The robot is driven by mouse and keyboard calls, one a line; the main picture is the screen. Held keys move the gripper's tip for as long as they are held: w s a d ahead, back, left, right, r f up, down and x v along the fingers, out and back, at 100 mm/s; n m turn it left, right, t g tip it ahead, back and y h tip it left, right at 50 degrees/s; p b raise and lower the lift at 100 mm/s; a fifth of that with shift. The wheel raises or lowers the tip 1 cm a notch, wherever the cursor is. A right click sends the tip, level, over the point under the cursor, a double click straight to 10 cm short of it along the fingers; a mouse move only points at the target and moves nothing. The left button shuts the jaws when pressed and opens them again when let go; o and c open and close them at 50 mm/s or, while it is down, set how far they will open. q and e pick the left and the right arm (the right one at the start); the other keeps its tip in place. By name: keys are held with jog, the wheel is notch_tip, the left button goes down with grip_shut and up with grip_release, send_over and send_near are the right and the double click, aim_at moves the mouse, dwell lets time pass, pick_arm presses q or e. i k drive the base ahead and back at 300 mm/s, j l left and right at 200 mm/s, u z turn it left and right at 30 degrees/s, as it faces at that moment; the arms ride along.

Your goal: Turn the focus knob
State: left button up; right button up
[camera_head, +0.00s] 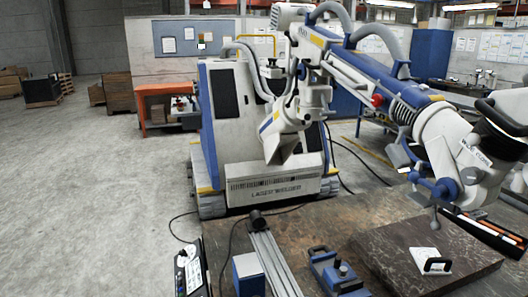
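A large white and blue jointed microscope arm (345,65) reaches from the upper middle to the right side. At its right end hangs a white microscope head (468,148) with dark, rounded parts at the right picture edge. A blue round knob-like part (446,191) with a thin grey lever sits low on the head's left side. A small red knob (377,100) sits on the arm's middle section. I cannot tell for sure which of these is the focus knob. Neither of my grippers shows in this view, and nothing of mine is seen touching the head.
A white and blue laser welder cabinet (275,183) stands behind the worktable (330,228). On the table are a metal rail (272,262), a blue clamp (335,273), and a dark stone block (395,255) bearing a white handled piece (430,262).

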aim_at(470, 176)
jog(key=k+l+z, duration=0.25)
jog(key=l, duration=1.05)
jog(key=l+z, duration=0.2)
jog(key=l, duration=1.1)
jog(key=i+j+u, duration=0.1)
jog(key=i+u, duration=0.3)
jog(key=k, duration=0.05)
